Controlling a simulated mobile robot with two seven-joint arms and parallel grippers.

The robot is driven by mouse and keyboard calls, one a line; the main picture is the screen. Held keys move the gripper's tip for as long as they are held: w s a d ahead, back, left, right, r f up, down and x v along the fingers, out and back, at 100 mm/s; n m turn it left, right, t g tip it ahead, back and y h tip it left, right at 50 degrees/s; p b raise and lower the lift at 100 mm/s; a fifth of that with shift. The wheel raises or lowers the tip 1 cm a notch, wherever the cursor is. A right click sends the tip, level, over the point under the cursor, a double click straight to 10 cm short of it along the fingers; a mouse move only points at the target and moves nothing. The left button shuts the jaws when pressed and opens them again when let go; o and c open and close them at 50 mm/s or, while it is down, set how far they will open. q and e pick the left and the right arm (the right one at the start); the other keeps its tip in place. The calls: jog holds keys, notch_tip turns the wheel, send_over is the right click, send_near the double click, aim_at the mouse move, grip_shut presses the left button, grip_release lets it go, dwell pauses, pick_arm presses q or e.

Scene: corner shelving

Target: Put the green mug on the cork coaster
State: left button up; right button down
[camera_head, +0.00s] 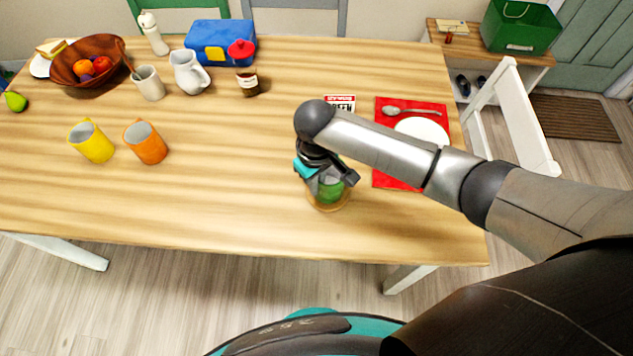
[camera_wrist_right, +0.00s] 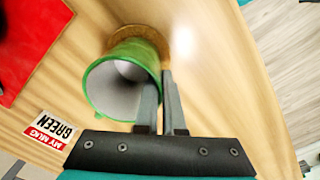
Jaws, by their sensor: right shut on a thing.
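The green mug (camera_head: 331,191) is partly hidden under my right gripper (camera_head: 328,180) in the head view. In the right wrist view the mug (camera_wrist_right: 107,92) shows its open mouth and pale, empty-looking inside. I cannot tell whether the base touches the coaster. My left gripper is in neither view.
A "MY MUG GREEN" card (camera_wrist_right: 47,131) lies near the mug. A red placemat (camera_head: 382,180) with a plate (camera_head: 422,128) and spoon is to the right. Orange (camera_head: 147,143) and yellow (camera_head: 92,142) mugs stand at the left. Clear table lies between them and the coaster.

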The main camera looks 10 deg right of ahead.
jog(key=c, duration=1)
grip_release()
jog(key=shift+r, duration=0.1)
notch_tip(320, 180, up, 12)
jog(key=p, duration=0.3)
jog(key=shift+s, duration=0.1)
